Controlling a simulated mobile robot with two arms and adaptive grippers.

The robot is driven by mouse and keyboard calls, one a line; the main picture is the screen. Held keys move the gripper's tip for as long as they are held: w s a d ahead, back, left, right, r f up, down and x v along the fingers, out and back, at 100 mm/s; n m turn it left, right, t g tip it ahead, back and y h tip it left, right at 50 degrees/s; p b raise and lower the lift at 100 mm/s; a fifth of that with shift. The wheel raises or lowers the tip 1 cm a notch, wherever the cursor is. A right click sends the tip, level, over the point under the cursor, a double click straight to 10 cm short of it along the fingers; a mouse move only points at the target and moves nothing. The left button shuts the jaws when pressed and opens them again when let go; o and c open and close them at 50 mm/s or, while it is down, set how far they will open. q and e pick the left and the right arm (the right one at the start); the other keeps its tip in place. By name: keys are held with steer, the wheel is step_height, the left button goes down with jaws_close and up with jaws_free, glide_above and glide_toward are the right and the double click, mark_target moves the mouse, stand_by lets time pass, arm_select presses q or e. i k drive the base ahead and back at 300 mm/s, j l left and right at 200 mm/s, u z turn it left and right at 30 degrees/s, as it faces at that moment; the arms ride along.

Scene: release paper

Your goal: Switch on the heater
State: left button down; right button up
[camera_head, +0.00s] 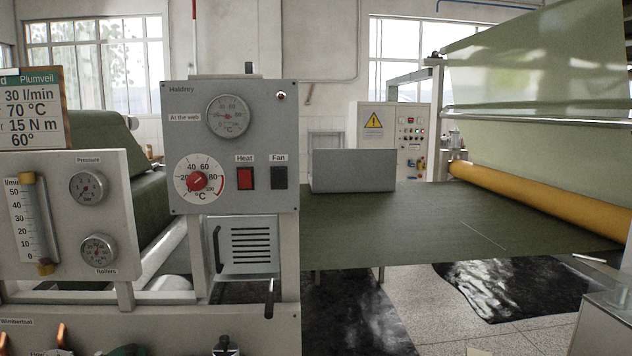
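The heater's grey control panel (180,140), labelled "Haldrey", stands left of centre in the head view. A red rocker switch (245,178) marked "Heat" sits at its lower middle. A dark rocker switch (279,178) marked "Fan" is just right of it. A red knob (197,182) on a white temperature dial is to the left of the switches. A round gauge (228,116) labelled "At the web" is above, with a small indicator lamp (281,97) at the upper right. I cannot tell the switch positions. Neither gripper shows.
A vented unit with a black handle (217,250) is below the panel. A gauge panel (70,215) and a settings card (32,108) are at left. A green web (400,222) runs right towards a yellow roller (540,200). A warning cabinet (373,124) stands behind.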

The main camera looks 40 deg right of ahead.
mark_target(245, 180)
steer(key=z, duration=0.7)
